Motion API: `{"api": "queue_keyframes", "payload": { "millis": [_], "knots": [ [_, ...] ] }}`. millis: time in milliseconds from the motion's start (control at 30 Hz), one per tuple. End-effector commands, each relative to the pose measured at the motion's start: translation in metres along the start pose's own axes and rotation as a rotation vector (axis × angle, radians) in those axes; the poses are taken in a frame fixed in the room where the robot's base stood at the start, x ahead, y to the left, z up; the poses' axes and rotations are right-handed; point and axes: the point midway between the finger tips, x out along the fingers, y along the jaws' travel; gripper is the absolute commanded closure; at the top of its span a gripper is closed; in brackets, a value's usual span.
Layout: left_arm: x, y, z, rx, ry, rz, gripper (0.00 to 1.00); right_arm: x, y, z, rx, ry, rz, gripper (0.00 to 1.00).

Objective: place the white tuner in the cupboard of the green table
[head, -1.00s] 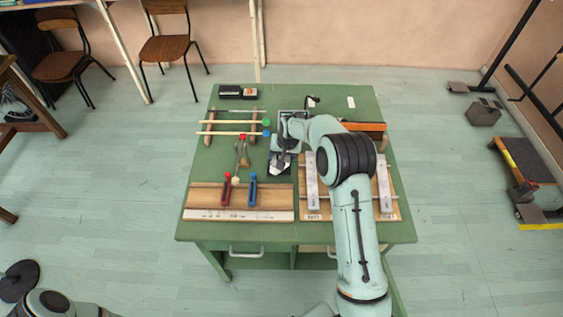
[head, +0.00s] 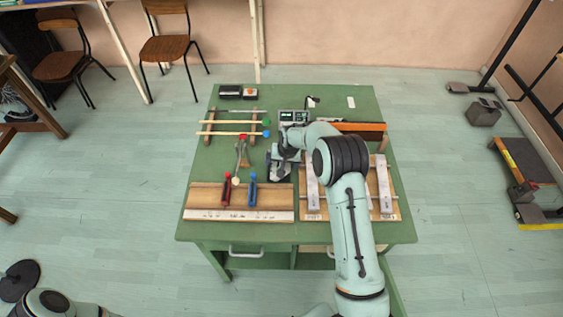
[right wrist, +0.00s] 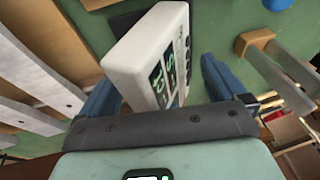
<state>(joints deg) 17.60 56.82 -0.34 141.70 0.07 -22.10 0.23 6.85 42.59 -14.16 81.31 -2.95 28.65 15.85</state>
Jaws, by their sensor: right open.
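The white tuner (right wrist: 145,55) shows large in the right wrist view, a box with a green-lit display and dark buttons, tilted in the picture. It is between the fingers of my right gripper (right wrist: 160,85), which is open, with a clear gap on the right side. In the head view my right gripper (head: 281,168) is low over a dark patch mid-table, and mostly hides the tuner. The green table (head: 345,102) has a front with a pale handle (head: 246,253) at the left. The cupboard's inside is hard to make out. My left gripper is out of view.
A grey device with lit displays (head: 294,117) stands behind the gripper. Metal bars on a board (head: 350,208) lie to its right. Mallets (head: 228,132), a wooden board with a ruler (head: 210,196) and red and blue forks (head: 253,188) lie to the left.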

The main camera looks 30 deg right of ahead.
Motion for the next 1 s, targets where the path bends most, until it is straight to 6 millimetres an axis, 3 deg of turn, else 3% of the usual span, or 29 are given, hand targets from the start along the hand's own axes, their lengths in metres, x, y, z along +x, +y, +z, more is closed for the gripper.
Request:
{"api": "queue_keyframes", "payload": {
  "millis": [167, 400, 600, 667, 700, 767, 867, 1000],
  "knots": [
    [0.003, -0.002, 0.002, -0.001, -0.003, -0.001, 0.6, -0.022, 0.0, -0.001, 0.0, 0.003, -0.001, 0.02],
    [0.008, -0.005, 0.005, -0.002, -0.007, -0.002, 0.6, -0.074, -0.001, 0.0, -0.001, 0.004, -0.003, 0.02],
    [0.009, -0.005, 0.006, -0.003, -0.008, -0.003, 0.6, -0.107, 0.0, -0.001, 0.0, 0.003, -0.001, 0.02],
    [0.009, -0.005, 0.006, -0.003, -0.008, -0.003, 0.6, -0.112, 0.0, 0.0, 0.0, 0.001, 0.0, 0.02],
    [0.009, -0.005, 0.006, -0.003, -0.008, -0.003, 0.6, -0.115, 0.0, 0.0, 0.002, 0.001, -0.001, 0.15],
    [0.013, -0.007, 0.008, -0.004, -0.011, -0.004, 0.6, -0.115, 0.004, 0.002, 0.008, -0.003, -0.007, 0.18],
    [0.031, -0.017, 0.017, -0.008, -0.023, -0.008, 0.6, -0.105, 0.021, 0.011, 0.043, -0.02, -0.052, 0.18],
    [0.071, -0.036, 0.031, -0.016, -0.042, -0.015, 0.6, -0.094, 0.053, 0.019, 0.116, -0.018, -0.188, 0.18]
  ]
}}
